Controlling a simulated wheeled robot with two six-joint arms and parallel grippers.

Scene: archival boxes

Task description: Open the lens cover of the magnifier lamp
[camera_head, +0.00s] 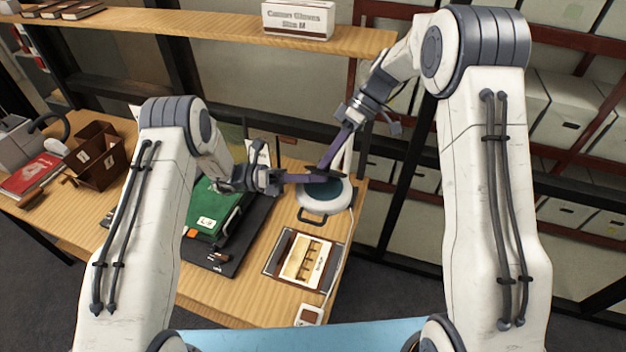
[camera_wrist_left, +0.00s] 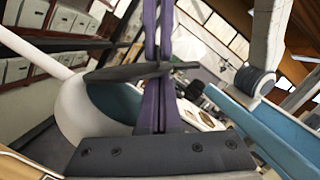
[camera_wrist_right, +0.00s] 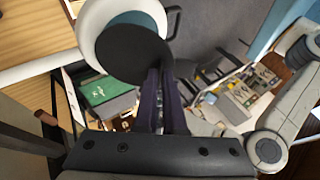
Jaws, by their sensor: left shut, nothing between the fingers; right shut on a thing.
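The magnifier lamp (camera_head: 325,208) has a white ring head with a teal lens (camera_head: 318,191) and a dark handle loop at its front; it stands at the right end of the desk. Its dark round lens cover (camera_wrist_right: 133,54) stands off the lens at an angle, baring part of the teal in the right wrist view. The cover shows nearly edge-on in the left wrist view (camera_wrist_left: 125,72). My right gripper (camera_head: 324,167) is shut on the cover's edge. My left gripper (camera_head: 300,178) is shut and empty beside the cover, close to the right fingers; whether it touches is unclear.
A green folder (camera_head: 212,208) lies on a dark mat left of the lamp. A framed card (camera_head: 303,260) lies in front of it. A brown organiser (camera_head: 97,155) and a red book (camera_head: 32,175) are at the far left.

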